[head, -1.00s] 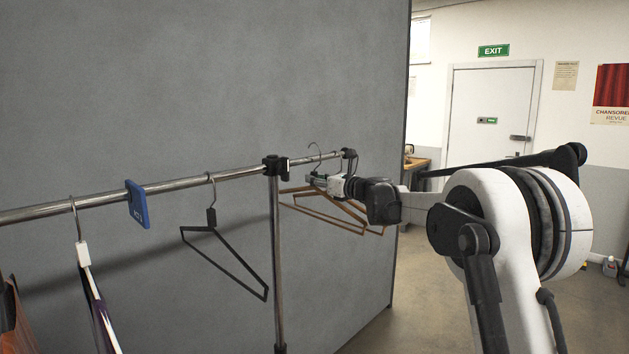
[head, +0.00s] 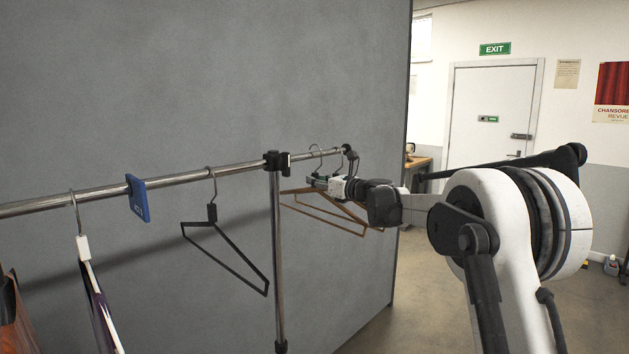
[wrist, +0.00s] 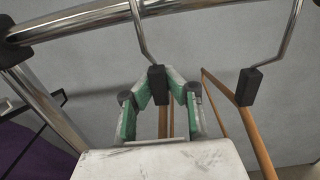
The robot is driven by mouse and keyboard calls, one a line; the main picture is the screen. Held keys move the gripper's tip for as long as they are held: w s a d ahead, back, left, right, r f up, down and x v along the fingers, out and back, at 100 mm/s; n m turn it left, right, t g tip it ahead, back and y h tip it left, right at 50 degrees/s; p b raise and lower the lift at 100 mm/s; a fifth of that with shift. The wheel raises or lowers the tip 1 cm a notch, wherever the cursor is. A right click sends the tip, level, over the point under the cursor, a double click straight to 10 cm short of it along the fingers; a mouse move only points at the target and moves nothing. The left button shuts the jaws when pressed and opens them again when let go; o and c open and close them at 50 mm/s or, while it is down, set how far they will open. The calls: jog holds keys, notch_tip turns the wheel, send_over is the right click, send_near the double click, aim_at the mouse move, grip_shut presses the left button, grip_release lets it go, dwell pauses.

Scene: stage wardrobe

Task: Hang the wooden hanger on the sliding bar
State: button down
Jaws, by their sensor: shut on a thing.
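A wooden hanger (head: 338,221) with a metal hook and black neck block is in my gripper (head: 317,181) at the right part of the rack. In the wrist view, my gripper (wrist: 160,90) has its green-padded fingers shut on the neck block (wrist: 158,84). The hook rises to the sliding bar (head: 308,158), which also crosses the top of the wrist view (wrist: 85,20). I cannot tell whether the hook rests on the bar. A second wooden hanger (wrist: 222,88) is beside it on the right, its hook also reaching up to the bar.
A clamp and upright post (head: 279,250) stand left of the held hanger. Further left on the thicker rail are a black hanger (head: 225,245), a blue tag (head: 138,200) and hanging garments. A grey partition (head: 200,80) stands close behind.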

jog(key=shift+f+b, duration=0.45)
jog(key=shift+f, duration=0.35)
jog(key=c, duration=1.8)
grip_release()
jog(key=v, duration=1.2)
jog(key=s+a+f+n+g+h, duration=0.25)
jog(key=s+n, duration=0.45)
jog(key=s, duration=0.7)
jog(key=s+a+f+n+g+h, duration=0.25)
jog(key=s+n, duration=0.45)
jog(key=s, duration=0.7)
jog(key=s+d+f+n+h, duration=0.2)
jog(key=s+d+f+n, duration=0.1)
jog(key=s, duration=0.5)
jog(key=s+d+f+n+h, duration=0.2)
jog(key=s+d+f+n, duration=0.1)
jog(key=s+f+n, duration=0.3)
jog(key=s+d+f+n+g+h+b, duration=0.1)
jog(key=s+d+f+n+h, duration=0.2)
jog(key=s, duration=0.8)
jog(key=shift+d+f+n, duration=0.15)
jog(key=shift+f+n, duration=0.2)
jog(key=shift+f, duration=0.25)
jog(key=shift+d+f+n, duration=0.2)
jog(key=shift+f+n, duration=0.15)
jog(key=shift+f, duration=0.2)
